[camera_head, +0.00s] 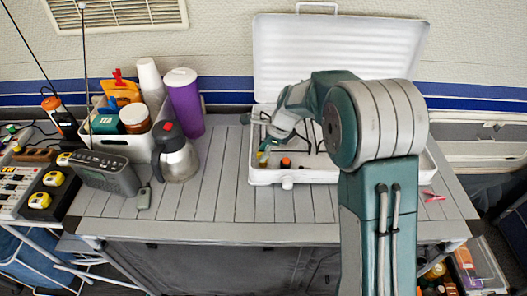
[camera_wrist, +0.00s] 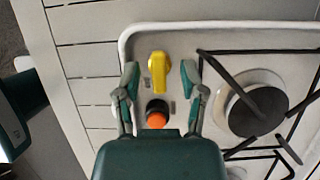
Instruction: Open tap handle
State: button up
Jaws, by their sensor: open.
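A yellow tap handle (camera_wrist: 158,72) stands on the front left corner of the white camp stove (camera_wrist: 215,38), pointing lengthwise between my fingers in the wrist view. It shows small in the head view (camera_head: 262,157), beside the gripper. My gripper (camera_wrist: 160,68) is open, with one finger on each side of the handle and visible gaps between. An orange-topped black knob (camera_wrist: 156,114) sits nearer the gripper's palm, also between the fingers. It also shows in the head view (camera_head: 285,162). How high the fingertips are over the stove is unclear.
A burner with black grate bars (camera_wrist: 250,105) lies right of the gripper. The stove's raised lid (camera_head: 340,50) stands behind my arm. A steel jug (camera_head: 177,158), purple cup (camera_head: 185,105) and radio (camera_head: 105,172) are at left. The slatted table (camera_head: 215,195) is clear between.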

jog(key=shift+f, duration=0.15)
grip_shut()
jog(key=shift+n, duration=0.3)
jog(key=n+g, duration=0.1)
jog(key=n, duration=0.2)
jog(key=shift+w+n+g, duration=0.1)
jog(key=shift+n+g, duration=0.2)
jog(key=n+g+h, duration=0.1)
jog(key=n, duration=0.3)
jog(key=shift+a+n, duration=0.1)
jog(key=shift+n, duration=0.2)
jog(key=n, duration=0.2)
jog(key=n+g+h, duration=0.1)
jog(key=n, duration=0.1)
jog(key=shift+w+h, duration=0.1)
jog(key=shift+h, duration=0.2)
jog(key=n+h, duration=0.1)
jog(key=n, duration=0.4)
jog(key=shift+a+g+h, duration=0.1)
jog(key=shift+g+h, duration=0.3)
